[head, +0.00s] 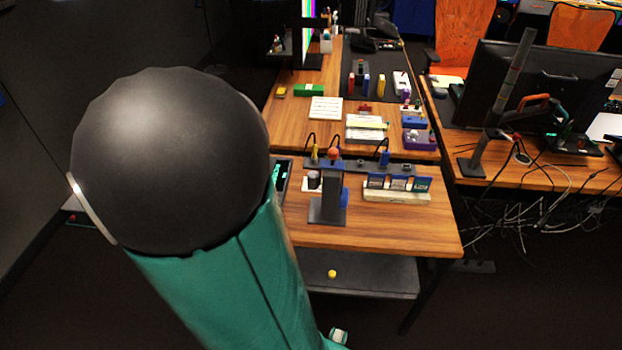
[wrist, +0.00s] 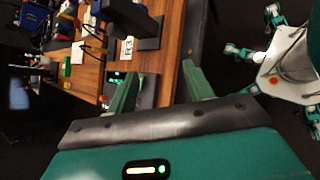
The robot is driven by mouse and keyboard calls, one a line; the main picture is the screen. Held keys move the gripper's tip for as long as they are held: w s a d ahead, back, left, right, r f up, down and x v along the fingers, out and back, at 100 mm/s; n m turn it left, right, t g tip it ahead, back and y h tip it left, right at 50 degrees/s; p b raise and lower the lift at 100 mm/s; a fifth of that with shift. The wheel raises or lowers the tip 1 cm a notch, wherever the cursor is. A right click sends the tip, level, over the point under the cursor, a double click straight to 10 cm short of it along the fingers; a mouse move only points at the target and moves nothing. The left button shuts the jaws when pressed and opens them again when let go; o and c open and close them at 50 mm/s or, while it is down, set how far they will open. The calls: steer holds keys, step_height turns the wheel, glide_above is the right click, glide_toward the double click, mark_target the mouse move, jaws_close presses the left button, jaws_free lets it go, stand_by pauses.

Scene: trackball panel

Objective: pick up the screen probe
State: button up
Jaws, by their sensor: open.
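A dark stand (head: 328,208) on the near wooden table carries a rack bar with a yellow plug-like piece (head: 315,155) and a blue one (head: 384,157), each with a looped black cable. I cannot tell which piece is the screen probe. A dark device with a green-lit display (head: 277,178) lies left of the stand, partly hidden by my arm; the display also shows in the wrist view (wrist: 118,75). My gripper (wrist: 160,88) is open and empty, its fingers pointing toward this device and the table edge. My arm hides it in the head view.
A pale holder with blue cards (head: 397,195) stands right of the stand. The far table holds a white keypad (head: 325,108), a green block (head: 308,90) and several small parts. A lower shelf (head: 365,275) bears a yellow knob (head: 332,273). Loose cables hang at right.

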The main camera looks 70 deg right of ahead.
steer(key=s+d+n+g+h, duration=0.2)
steer(key=s+d+h, duration=0.15)
steer(key=d, duration=0.35)
steer(key=n+g+h, duration=0.2)
steer(key=n+h, duration=0.2)
steer(key=n, duration=0.1)
glide_toward(329, 157)
steer(key=shift+y, duration=0.35)
steer(key=x, duration=0.5)
steer(key=shift+s+d+r, duration=0.1)
steer(key=shift+s+d, duration=0.15)
steer(key=x, duration=0.5)
steer(key=shift+d+r, duration=0.2)
steer(key=shift+d, duration=0.15)
steer(key=shift+c, duration=0.2)
jaws_close()
